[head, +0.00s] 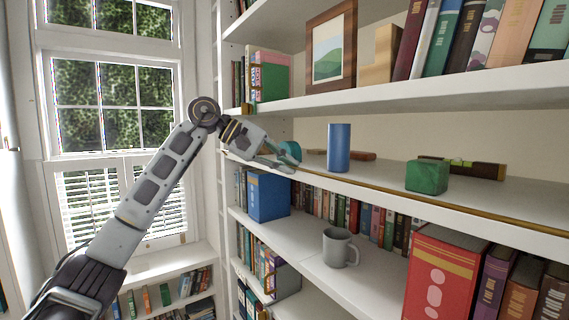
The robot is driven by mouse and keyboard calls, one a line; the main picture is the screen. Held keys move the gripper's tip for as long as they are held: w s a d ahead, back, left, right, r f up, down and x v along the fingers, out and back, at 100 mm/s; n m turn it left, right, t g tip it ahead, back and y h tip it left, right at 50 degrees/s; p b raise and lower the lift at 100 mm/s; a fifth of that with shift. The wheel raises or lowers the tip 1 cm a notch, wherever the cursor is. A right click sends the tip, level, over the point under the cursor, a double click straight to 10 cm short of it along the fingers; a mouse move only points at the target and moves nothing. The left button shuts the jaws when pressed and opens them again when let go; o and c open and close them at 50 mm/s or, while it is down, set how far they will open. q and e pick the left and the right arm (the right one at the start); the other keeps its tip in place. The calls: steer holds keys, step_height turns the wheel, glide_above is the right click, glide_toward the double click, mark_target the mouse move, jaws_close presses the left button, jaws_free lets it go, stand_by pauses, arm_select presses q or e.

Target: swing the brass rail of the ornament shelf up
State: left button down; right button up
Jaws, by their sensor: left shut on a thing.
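The brass rail (420,199) is a thin gold bar running along the front edge of the ornament shelf (480,205), low against the board. My left gripper (284,165) reaches in from the left and is shut at the left part of the rail. The fingers hide the part of the rail they hold. A teal round ornament (290,150) is just behind the fingers; I cannot tell whether they touch. A blue cylinder (339,147) and a green block (427,176) stand on the shelf behind the rail. My right gripper is not in view.
A small brown piece (362,155) and a brown spirit level (475,168) lie at the back of the shelf. The shelf above (430,94) holds books and a framed picture (331,47). Below are a grey mug (339,248), a blue box (268,196) and books.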

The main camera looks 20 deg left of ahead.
arm_select(q)
steer(key=shift+w+d+r+g+y, duration=0.2)
steer(key=shift+r+g+y, duration=0.25)
steer(key=shift+g+y, duration=0.2)
stand_by(0.3)
steer(key=c, duration=1.6)
jaws_free()
steer(key=shift+a+f, duration=0.1)
steer(key=shift+o, duration=0.2)
steer(key=v, duration=1.2)
